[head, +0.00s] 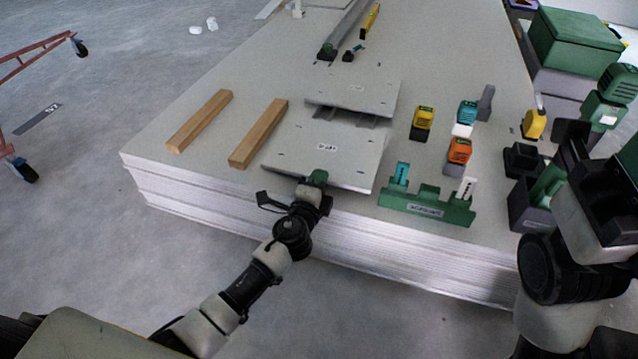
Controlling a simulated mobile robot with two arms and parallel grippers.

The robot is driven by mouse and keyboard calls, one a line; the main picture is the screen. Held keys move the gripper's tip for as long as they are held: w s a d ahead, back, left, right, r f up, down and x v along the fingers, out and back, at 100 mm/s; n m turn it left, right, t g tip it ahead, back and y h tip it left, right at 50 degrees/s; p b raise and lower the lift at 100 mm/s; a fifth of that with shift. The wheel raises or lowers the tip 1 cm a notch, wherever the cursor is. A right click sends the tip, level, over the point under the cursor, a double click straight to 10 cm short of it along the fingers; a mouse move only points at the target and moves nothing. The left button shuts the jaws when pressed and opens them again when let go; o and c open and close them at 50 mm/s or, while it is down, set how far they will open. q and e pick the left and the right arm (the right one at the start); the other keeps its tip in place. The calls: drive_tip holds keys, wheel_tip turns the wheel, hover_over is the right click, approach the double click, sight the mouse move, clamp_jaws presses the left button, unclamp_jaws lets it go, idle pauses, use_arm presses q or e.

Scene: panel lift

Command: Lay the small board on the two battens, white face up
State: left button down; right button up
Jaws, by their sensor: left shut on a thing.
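Two wooden battens lie side by side on the panel stack, a left batten (199,121) and a right batten (258,134). A small labelled board (345,152) with a pale grey upper face is right of the battens, at the stack's front edge. A second labelled board (372,94) is just behind it, with dark supports showing under its front edge. My left gripper (316,180) is shut on the front board's near edge. Its fingertips are partly hidden. My right arm fills the right side; I cannot make out its fingertips.
A green rack (428,204) stands right of the front board. Yellow (422,122), teal (467,111) and orange (459,151) tools stand behind it. A yellow level (370,20) lies at the back. The stack surface (160,115) around the battens is clear.

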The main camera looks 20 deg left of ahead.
use_arm(q)
drive_tip(key=shift+r, duration=0.1)
drive_tip(key=c, duration=1.5)
unclamp_jaws()
drive_tip(key=o, duration=0.4)
drive_tip(key=shift+c, duration=0.2)
